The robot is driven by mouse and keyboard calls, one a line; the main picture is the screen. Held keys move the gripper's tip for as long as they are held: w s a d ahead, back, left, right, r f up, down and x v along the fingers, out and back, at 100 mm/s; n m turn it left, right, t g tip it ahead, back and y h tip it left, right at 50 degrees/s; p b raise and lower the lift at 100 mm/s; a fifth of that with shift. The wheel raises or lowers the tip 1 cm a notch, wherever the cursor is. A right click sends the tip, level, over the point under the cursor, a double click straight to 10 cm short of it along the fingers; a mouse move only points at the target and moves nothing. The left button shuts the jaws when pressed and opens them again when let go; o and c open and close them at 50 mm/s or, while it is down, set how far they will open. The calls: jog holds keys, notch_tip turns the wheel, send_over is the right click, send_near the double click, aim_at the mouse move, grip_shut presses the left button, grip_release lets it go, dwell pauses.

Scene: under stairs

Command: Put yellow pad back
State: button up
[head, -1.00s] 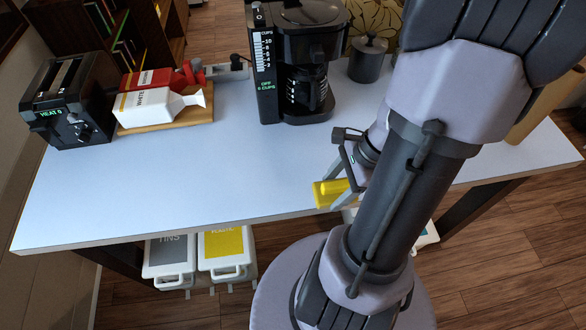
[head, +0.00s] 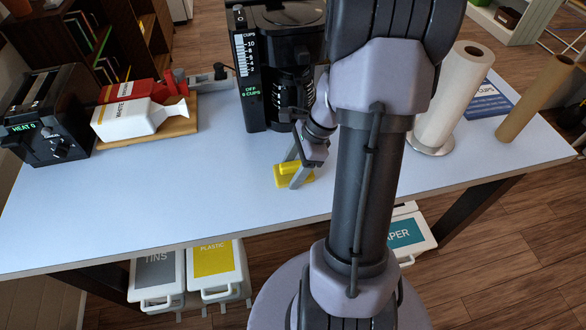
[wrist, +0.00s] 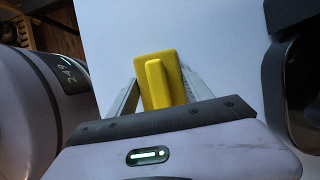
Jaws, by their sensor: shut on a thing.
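The yellow pad (head: 291,176) is a flat yellow block with a raised grip. My gripper (head: 298,172) is shut on it, near the middle of the white table, in front of the coffee maker. In the wrist view the yellow pad (wrist: 158,80) sits between the two fingers of my gripper (wrist: 158,95), its raised ridge pointing toward me. The pad looks level and close to the table top; I cannot tell whether it touches.
The black coffee maker (head: 255,65) stands just behind the pad. A toaster (head: 40,120) and two cartons on a wooden board (head: 170,130) are at the left. The table's left front is clear.

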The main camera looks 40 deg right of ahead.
jog(key=o, duration=1.2)
